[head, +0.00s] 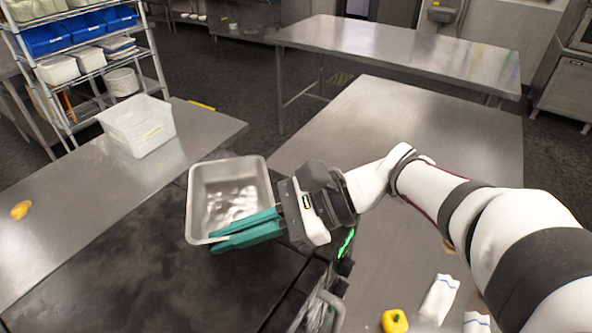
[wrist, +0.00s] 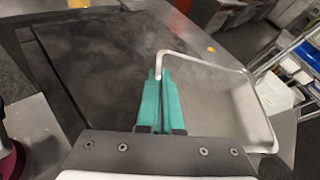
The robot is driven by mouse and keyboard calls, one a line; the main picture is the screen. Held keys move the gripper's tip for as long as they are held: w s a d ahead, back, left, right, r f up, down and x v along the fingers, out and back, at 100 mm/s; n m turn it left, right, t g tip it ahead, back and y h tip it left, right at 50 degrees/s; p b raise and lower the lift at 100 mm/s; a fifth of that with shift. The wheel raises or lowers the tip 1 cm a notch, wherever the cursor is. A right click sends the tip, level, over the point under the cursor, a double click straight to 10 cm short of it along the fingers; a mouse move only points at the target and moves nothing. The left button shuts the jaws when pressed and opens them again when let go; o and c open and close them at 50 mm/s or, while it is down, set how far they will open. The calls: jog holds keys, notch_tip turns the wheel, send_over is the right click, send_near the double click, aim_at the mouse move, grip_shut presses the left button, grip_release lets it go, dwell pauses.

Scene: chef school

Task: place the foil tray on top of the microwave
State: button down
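The foil tray (head: 229,180) is a silver, empty, rectangular pan with rounded corners, tilted in the head view. My gripper (head: 214,243), with two green fingers, is closed on the tray's near rim. The wrist view shows the fingers (wrist: 160,80) nearly together at a corner of the tray (wrist: 228,98), which extends to the right. The tray appears to be held above a broad dark flat top (head: 140,270). That top belongs to an appliance with knobs, a green light and a handle on its right side. I cannot tell whether it is the microwave; no other microwave is clear.
A translucent bin (head: 138,128) stands on the steel counter (head: 70,195) at left, with an orange item (head: 20,210) near the edge. A wire shelf (head: 85,70) stands behind. At right, a steel table (head: 350,130) holds a yellow pepper (head: 394,321) and white cloths (head: 440,298).

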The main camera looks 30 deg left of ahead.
aim_at(229, 269)
jog(key=shift+s+a+f, duration=0.1)
jog(key=shift+a+f, duration=0.1)
jog(key=shift+f, duration=0.6)
jog(key=shift+s+a+f, duration=0.15)
jog(key=shift+a+f, duration=0.05)
jog(key=shift+f, duration=0.65)
jog(key=shift+s+a+f, duration=0.1)
jog(key=shift+a+f, duration=0.1)
jog(key=shift+f, duration=0.6)
jog(key=shift+f, duration=0.1)
jog(key=c, duration=1.1)
grip_release()
jog(key=shift+w+d+r, duration=0.1)
jog(key=shift+r, duration=0.1)
jog(key=v, duration=1.1)
jog(key=shift+w+d+r, duration=0.15)
jog(key=shift+d, duration=0.15)
jog(key=s+d+f+t+h, duration=0.3)
jog(key=d+f, duration=0.1)
jog(key=d, duration=0.3)
jog(key=s+d+f+n+t+h, duration=0.1)
jog(key=s+d+f, duration=0.3)
jog(key=d, duration=0.4)
jog(key=s+d+f+t+h, duration=0.4)
jog(key=d, duration=0.3)
jog(key=shift+d+f+n+t+h, duration=0.15)
jog(key=shift+n+t+h, duration=0.15)
